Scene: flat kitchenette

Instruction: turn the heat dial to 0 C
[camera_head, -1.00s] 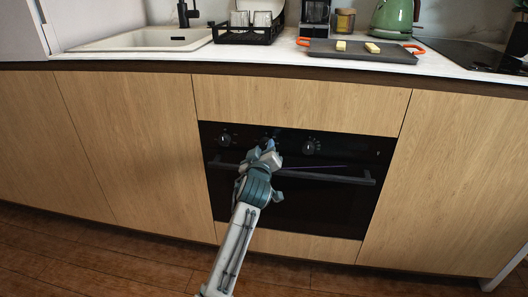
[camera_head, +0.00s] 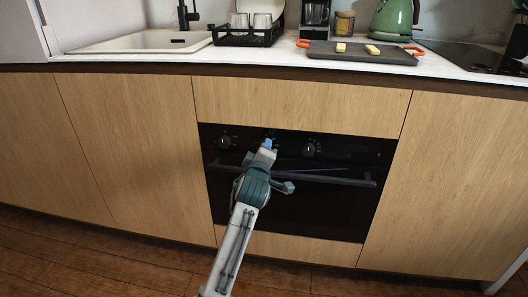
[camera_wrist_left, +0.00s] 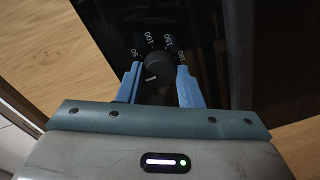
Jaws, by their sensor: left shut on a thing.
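The heat dial (camera_wrist_left: 155,72) is a round black knob on the black oven panel. White numbers such as 50, 100 and 150 stand around its upper side in the left wrist view. A pale mark on its face points toward the lower part of that view, away from the printed numbers. My left gripper (camera_wrist_left: 158,77) has its two blue fingers on either side of the dial, shut on it. In the head view my left gripper (camera_head: 268,146) reaches the middle of the panel and mostly hides the dial. My right gripper is not in view.
The oven (camera_head: 330,205) has a long handle (camera_head: 325,177) just below the panel, beside my wrist. Other knobs sit left (camera_head: 224,142) and right (camera_head: 310,149) of the gripper. A tray (camera_head: 385,55), a dish rack (camera_head: 240,38) and a green kettle (camera_head: 393,18) stand on the counter above.

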